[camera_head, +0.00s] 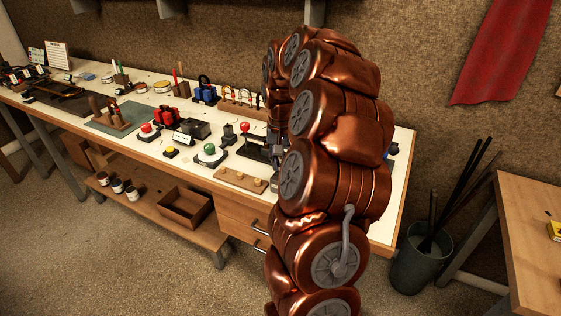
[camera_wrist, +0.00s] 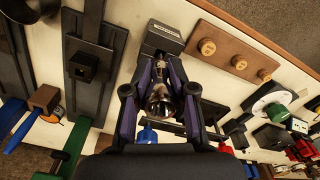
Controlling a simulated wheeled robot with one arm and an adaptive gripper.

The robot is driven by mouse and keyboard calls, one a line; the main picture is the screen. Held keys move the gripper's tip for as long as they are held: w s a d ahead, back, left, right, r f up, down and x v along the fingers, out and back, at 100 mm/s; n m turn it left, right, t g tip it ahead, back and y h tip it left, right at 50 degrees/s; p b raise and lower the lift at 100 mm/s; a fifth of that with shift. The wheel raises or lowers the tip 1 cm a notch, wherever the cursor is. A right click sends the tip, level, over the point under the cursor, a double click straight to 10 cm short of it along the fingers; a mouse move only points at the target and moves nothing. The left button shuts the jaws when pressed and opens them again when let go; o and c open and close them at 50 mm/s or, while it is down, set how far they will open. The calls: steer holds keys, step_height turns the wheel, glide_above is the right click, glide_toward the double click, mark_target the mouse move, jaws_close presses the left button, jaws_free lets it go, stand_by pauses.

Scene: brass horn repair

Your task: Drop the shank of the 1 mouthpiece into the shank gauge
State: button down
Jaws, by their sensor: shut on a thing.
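My gripper (camera_wrist: 161,82) is shut on a shiny metal mouthpiece (camera_wrist: 158,103), seen between its purple-lined fingers in the wrist view. Its shank end is hidden, so I cannot tell how it is tilted. A dark block with a pale label (camera_wrist: 164,37) lies just beyond the fingertips; it may be the shank gauge, but the label is too small to read. The gripper appears apart from this block, though the height between them is unclear. In the head view my arm covers most of the gripper and the block.
A wooden strip with three pegs (camera_wrist: 218,48) lies right of the block; it also shows in the head view (camera_head: 228,177). A dark tool with a long rail (camera_wrist: 92,98) lies left. A round green-and-white device (camera_head: 209,153) and a red-knobbed tool (camera_head: 245,127) crowd the bench (camera_head: 196,177).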

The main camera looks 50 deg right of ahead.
steer(key=shift+f+b, duration=0.85)
steer(key=shift+f, duration=0.25)
stand_by(1.4)
steer(key=c, duration=0.9)
jaws_free()
steer(key=shift+o, duration=0.2)
steer(key=shift+r, duration=0.1)
step_height(320, 180, up, 10)
steer(key=shift+d+f, duration=0.1)
steer(key=shift+r, duration=1)
